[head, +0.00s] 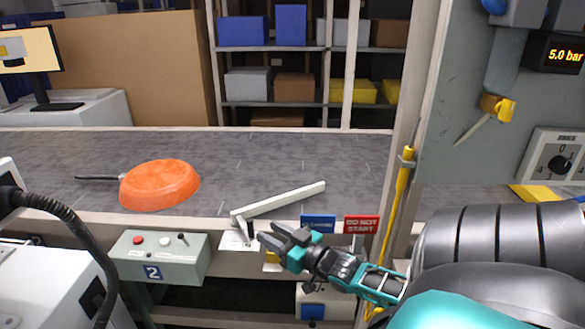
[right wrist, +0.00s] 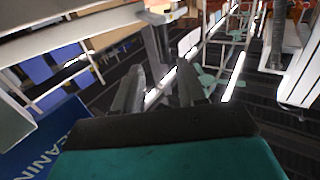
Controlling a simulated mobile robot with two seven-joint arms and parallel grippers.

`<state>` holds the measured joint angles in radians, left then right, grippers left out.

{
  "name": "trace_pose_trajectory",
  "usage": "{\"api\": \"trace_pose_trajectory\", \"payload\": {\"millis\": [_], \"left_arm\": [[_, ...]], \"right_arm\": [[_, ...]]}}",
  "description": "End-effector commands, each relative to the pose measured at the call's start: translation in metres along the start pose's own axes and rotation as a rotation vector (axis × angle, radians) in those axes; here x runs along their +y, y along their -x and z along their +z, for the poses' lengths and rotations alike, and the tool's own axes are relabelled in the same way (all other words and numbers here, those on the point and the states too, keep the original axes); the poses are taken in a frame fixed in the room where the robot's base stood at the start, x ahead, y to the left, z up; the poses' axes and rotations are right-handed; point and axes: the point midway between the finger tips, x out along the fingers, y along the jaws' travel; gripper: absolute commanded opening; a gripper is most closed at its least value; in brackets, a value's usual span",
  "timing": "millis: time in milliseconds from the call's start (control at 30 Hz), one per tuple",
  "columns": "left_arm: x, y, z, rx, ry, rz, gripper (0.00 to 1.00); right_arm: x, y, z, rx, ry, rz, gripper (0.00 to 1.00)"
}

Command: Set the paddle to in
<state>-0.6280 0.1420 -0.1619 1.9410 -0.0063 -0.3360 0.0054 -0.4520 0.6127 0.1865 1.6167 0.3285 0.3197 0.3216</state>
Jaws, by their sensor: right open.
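The paddle (head: 285,200) is a pale white bar reaching diagonally from the conveyor's front edge up and right over the belt. A dark grey lever (head: 249,229) hangs below its near left end. My right gripper (head: 268,236) is at the front edge, just right of this lever, with its fingers apart and nothing seen between them. I cannot tell whether a finger touches the lever. In the right wrist view, the gripper's two fingers (right wrist: 160,90) are spread, with a grey post (right wrist: 155,48) beyond them. My left gripper is not in view.
An orange pan (head: 160,185) lies on the grey conveyor belt (head: 90,145), left of the paddle. Blue and red signs (head: 361,224) stand close right of my right gripper. A control box (head: 160,256) is at the front left, and a yellow pole (head: 402,190) is at right.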

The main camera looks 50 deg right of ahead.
Motion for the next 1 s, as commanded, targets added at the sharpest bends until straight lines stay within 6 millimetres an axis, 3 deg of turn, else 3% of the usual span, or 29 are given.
{"api": "trace_pose_trajectory", "payload": {"millis": [200,400,1000], "left_arm": [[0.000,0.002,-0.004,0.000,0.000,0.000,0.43],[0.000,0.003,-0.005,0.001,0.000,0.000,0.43],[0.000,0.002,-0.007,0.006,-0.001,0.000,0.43]], "right_arm": [[0.001,0.039,0.000,-0.003,0.001,0.001,0.41],[0.001,0.057,0.000,-0.001,0.001,0.001,0.41],[0.001,0.060,-0.001,0.001,0.002,0.001,0.41]]}}
